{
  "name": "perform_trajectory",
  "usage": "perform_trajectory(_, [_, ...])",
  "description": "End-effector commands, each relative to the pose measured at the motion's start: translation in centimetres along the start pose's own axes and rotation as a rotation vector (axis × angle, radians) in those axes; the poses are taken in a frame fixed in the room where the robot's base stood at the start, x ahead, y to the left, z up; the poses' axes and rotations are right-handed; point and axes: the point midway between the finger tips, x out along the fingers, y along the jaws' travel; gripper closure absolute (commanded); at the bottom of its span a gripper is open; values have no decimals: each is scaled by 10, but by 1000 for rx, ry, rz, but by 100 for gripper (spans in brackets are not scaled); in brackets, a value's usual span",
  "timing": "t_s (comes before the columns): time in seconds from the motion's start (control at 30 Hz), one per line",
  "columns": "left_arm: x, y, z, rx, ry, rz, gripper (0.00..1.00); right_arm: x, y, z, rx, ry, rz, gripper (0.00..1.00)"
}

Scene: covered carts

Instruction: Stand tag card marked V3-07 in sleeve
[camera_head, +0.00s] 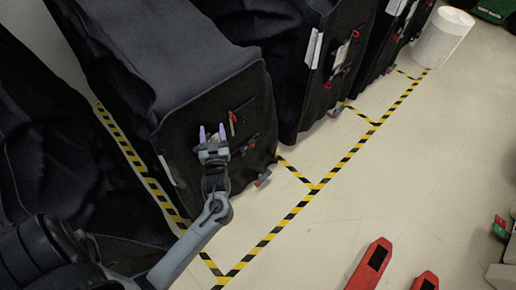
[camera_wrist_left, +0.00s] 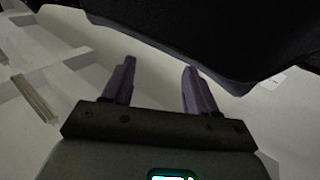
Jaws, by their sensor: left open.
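My left gripper (camera_head: 212,131) is open, with nothing visible between its purple fingers. It is in front of the dark face of the nearest covered cart (camera_head: 185,150). In the left wrist view the fingers (camera_wrist_left: 159,66) are spread below a dark edge, with pale floor behind. White cards show on the second cart, a tall one (camera_head: 314,50) and a smaller one (camera_head: 342,54). No V3-07 marking is legible. A dark pocket-like patch (camera_head: 244,112) with a red clip (camera_head: 232,117) is right of my left gripper; I cannot tell whether it is the sleeve. My right gripper is not in view.
Covered carts stand in a row, bordered by yellow-black floor tape (camera_head: 316,187). A white cylinder (camera_head: 442,38) stands at the upper right. Red fork-like shapes (camera_head: 369,266) lie at the bottom. The pale floor right of the tape is mostly clear.

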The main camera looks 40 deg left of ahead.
Motion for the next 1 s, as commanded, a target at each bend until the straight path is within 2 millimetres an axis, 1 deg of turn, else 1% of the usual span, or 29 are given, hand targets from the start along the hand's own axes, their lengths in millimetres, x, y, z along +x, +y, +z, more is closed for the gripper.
perform_trajectory(0.03, [-9, 6, -4, 1, -7, 48, 42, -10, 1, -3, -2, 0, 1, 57])
perform_trajectory(0.17, [-25, 26, -5, -3, -6, 159, 42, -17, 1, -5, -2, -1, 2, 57])
perform_trajectory(0.53, [-82, 78, -10, -18, -18, 448, 42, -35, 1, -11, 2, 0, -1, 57])
perform_trajectory(0.7, [-104, 101, -15, -22, -20, 556, 42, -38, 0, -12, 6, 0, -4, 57])
perform_trajectory(0.8, [-116, 111, -18, -24, -22, 608, 42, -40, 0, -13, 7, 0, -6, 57])
perform_trajectory(1.0, [-130, 129, -24, -26, -25, 679, 42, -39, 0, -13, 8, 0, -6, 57])
